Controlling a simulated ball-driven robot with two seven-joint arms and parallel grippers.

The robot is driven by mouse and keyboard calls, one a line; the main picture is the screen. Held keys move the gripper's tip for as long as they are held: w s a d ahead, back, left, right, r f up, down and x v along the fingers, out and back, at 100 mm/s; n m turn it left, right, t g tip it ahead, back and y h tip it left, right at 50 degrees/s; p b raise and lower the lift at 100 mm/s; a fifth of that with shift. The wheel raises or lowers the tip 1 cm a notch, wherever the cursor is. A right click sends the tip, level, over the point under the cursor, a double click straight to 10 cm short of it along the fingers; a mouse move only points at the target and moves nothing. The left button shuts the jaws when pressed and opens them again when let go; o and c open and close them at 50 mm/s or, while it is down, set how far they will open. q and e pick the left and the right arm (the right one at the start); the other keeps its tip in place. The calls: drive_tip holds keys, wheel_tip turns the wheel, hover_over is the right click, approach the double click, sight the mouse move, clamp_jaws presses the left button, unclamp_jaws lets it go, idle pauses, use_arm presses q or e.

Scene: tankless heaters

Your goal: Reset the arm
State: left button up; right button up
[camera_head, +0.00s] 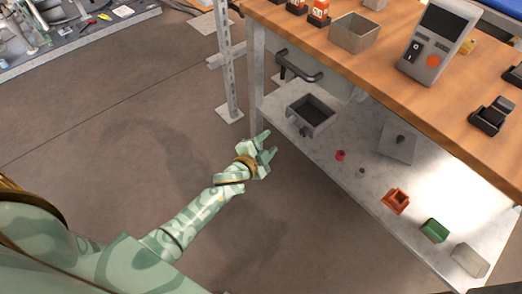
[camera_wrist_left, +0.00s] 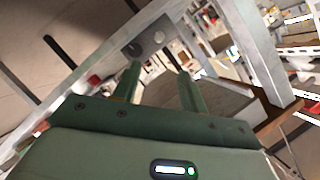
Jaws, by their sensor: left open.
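My left arm, pale green with darker swirls, comes in from the lower left of the head view. Its gripper (camera_head: 268,147) is open and empty. It hangs over the floor, close to the front left leg of the workbench in the picture. In the left wrist view the two green fingers (camera_wrist_left: 157,85) stand apart with nothing between them. Behind them are a grey bench frame and cluttered shelves, tilted in the picture. My right gripper is in neither view.
A workbench with a wooden top (camera_head: 385,48) stands at the right. On it are a metal bin (camera_head: 355,33) and a grey device (camera_head: 437,42). Its lower shelf (camera_head: 345,185) holds an open grey box (camera_head: 311,114), a red bin (camera_head: 396,201) and a green bin (camera_head: 434,230). The floor (camera_head: 110,130) at left is clear.

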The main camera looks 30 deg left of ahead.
use_arm(q)
drive_tip(key=shift+s+a, duration=0.1)
drive_tip(key=shift+s, duration=0.4)
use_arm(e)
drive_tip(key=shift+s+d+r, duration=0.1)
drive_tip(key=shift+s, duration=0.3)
use_arm(q)
drive_tip(key=shift+f, duration=0.1)
